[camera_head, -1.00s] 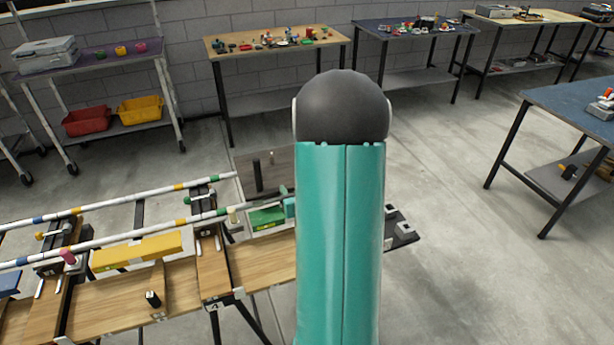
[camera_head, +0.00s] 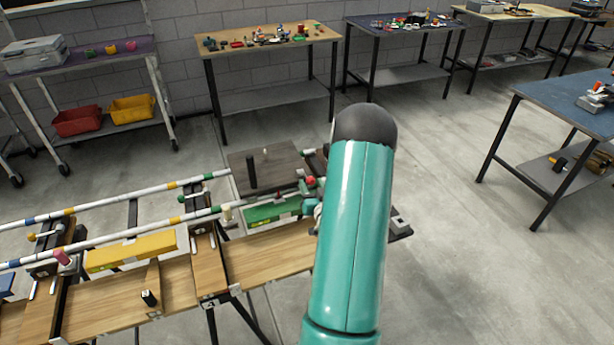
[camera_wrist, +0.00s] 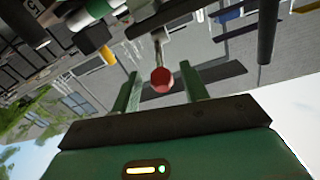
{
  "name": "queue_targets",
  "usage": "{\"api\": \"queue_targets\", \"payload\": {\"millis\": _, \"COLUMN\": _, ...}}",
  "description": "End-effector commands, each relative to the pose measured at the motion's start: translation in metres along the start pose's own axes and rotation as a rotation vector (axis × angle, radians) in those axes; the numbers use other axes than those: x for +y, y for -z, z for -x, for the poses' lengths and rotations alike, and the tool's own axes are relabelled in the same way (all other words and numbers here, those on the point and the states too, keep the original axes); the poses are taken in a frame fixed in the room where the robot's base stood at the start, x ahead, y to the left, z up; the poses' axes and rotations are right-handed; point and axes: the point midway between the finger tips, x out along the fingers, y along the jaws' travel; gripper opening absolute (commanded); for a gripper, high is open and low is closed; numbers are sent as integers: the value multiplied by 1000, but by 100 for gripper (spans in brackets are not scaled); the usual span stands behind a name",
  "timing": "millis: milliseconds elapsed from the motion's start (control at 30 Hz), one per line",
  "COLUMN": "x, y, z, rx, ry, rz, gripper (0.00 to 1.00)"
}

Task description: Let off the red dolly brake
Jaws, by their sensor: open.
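A red ball knob (camera_wrist: 162,79) on a thin pale stem shows in the wrist view, in the gap between the two green fingers of my gripper (camera_wrist: 160,69). The fingers stand apart on either side of it; I cannot tell how deep between them it lies. In the head view a red knob (camera_head: 310,181) stands beside the right edge of a dark flat platform (camera_head: 265,172) that has a black upright post. My teal arm hides most of the gripper there.
Worktables stand along the back wall, and a blue-topped table (camera_head: 565,108) is at the right.

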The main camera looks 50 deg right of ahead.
Motion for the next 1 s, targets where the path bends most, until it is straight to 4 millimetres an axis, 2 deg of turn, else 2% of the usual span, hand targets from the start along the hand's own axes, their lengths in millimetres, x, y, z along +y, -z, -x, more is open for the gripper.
{"api": "queue_targets", "payload": {"millis": 100, "x": -1, "y": 0, "z": -23, "rx": 2, "ry": 2, "rz": 1, "gripper": 44}}
{"api": "queue_targets", "payload": {"millis": 300, "x": -1, "y": 0, "z": -47, "rx": 0, "ry": 1, "rz": 0, "gripper": 44}}
{"api": "queue_targets", "payload": {"millis": 633, "x": -1, "y": 0, "z": -52, "rx": 0, "ry": 1, "rz": 0, "gripper": 44}}
{"api": "queue_targets", "payload": {"millis": 667, "x": -1, "y": 0, "z": -52, "rx": 0, "ry": 1, "rz": 0, "gripper": 42}}
{"api": "queue_targets", "payload": {"millis": 867, "x": 0, "y": 0, "z": -52, "rx": 0, "ry": 1, "rz": 0, "gripper": 3}}
{"api": "queue_targets", "payload": {"millis": 900, "x": -1, "y": 0, "z": -52, "rx": 0, "ry": 1, "rz": 0, "gripper": 0}}
{"api": "queue_targets", "payload": {"millis": 1000, "x": -1, "y": 0, "z": -52, "rx": 0, "ry": 1, "rz": 0, "gripper": 0}}
